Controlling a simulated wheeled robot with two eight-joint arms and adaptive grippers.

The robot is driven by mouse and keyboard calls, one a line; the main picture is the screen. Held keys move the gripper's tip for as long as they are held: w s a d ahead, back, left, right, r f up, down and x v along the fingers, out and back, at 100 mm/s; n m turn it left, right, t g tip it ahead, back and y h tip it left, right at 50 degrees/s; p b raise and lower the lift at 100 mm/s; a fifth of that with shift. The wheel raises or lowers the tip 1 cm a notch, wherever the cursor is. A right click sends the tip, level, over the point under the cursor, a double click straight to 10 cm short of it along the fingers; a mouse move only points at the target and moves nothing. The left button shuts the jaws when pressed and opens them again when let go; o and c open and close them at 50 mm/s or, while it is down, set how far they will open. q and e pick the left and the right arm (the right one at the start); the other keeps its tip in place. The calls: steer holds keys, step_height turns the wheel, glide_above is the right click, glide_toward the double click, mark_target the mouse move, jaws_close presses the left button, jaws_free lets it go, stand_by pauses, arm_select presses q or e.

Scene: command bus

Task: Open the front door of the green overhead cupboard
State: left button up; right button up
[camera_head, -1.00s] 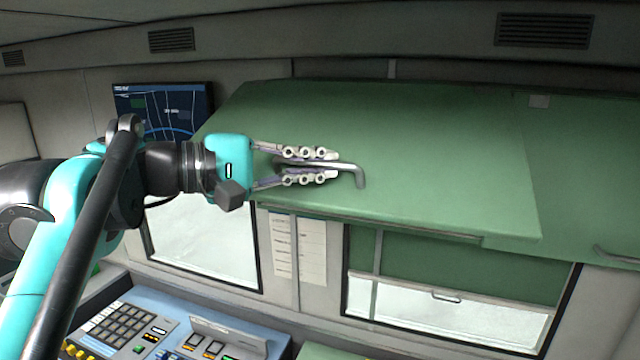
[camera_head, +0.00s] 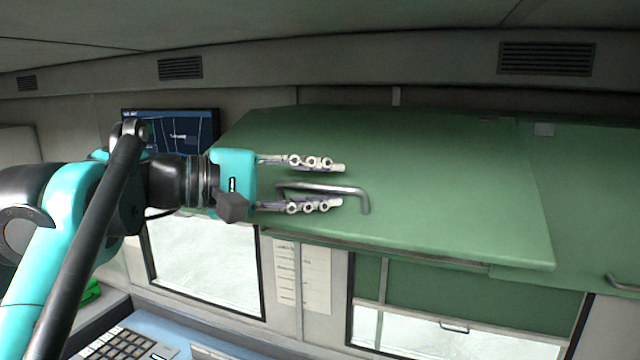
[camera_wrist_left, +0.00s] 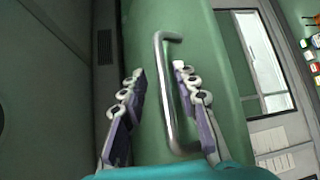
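The green cupboard's front door (camera_head: 450,190) fills the middle of the head view. Its lower edge stands out from the green panel on the right, so it looks partly swung out. A grey metal bar handle (camera_head: 345,189) is on it and also shows in the left wrist view (camera_wrist_left: 165,95). My left gripper (camera_head: 341,186) is open, with one finger above and one below the handle. In the left wrist view the bar lies between the open fingers (camera_wrist_left: 159,73), nearer the right one. My right gripper is not in view.
A wall screen (camera_head: 180,128) is behind my left arm. Windows (camera_head: 205,265) and a paper sheet (camera_head: 303,278) are below the cupboard. A console with keys (camera_head: 115,345) is at the lower left. Another green door with a handle (camera_head: 622,284) is at the right.

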arm_select(q)
steer(key=v, duration=1.2)
